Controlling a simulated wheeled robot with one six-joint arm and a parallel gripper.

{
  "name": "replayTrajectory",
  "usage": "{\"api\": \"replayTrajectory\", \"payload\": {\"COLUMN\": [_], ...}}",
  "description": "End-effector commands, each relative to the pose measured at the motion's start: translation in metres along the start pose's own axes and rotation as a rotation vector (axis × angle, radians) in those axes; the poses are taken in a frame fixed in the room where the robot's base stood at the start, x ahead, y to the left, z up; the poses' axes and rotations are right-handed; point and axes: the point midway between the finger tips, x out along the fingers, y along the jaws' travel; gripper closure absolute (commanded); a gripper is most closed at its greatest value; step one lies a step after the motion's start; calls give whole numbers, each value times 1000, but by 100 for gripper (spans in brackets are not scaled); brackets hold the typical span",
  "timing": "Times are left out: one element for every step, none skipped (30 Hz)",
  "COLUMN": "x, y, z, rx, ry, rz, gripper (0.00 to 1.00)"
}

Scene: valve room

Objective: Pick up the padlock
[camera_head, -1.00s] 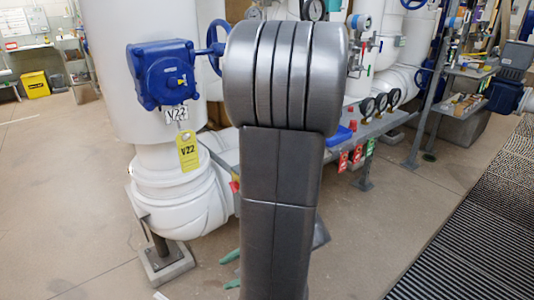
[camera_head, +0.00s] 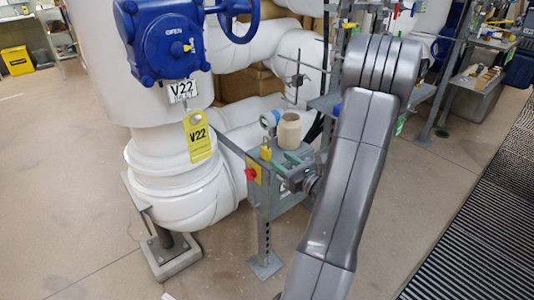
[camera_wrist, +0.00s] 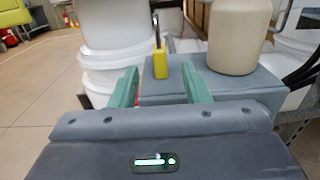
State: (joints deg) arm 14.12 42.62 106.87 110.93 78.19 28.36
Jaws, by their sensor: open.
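The yellow padlock (camera_wrist: 160,63) stands upright with its grey shackle on top, on the grey surface of a small stand. In the head view the padlock (camera_head: 266,153) is a small yellow shape near the front left of the stand top. My gripper (camera_wrist: 161,88) is open, with green fingers apart. The padlock shows between and beyond the fingertips, and nothing is held. In the head view my gripper (camera_head: 286,164) is low over the stand, just right of the padlock. My arm hides part of the stand.
A beige jar (camera_head: 289,131) stands close behind the padlock, right of it in the wrist view. A red knob (camera_head: 251,174) sticks out of the stand's front. The white V22 pipe (camera_head: 180,180) and blue valve (camera_head: 155,40) are at left.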

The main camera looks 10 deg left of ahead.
Motion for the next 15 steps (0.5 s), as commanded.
{"api": "replayTrajectory", "payload": {"x": [9,13,18,21,24,26,27,29,31,33,36,41,46,51,58], "y": [1,1,1,1,1,0,0,0,0,0,1,1,2,2,2], "z": [-1,-1,-1,-1,0,0,0,0,0,0,0,0,0,0,1], "rx": [-2,-2,-1,-1,-1,-1,-1,-1,-1,-2,-2,-3,-3,-3,-3], "ry": [0,0,0,0,0,1,1,1,1,1,0,0,0,0,-1], "rz": [5,4,3,3,3,2,2,2,2,2,2,3,5,5,4], "gripper": [57,57,57,57,57,57,57,57,57,57,57,57,57,57,57]}}
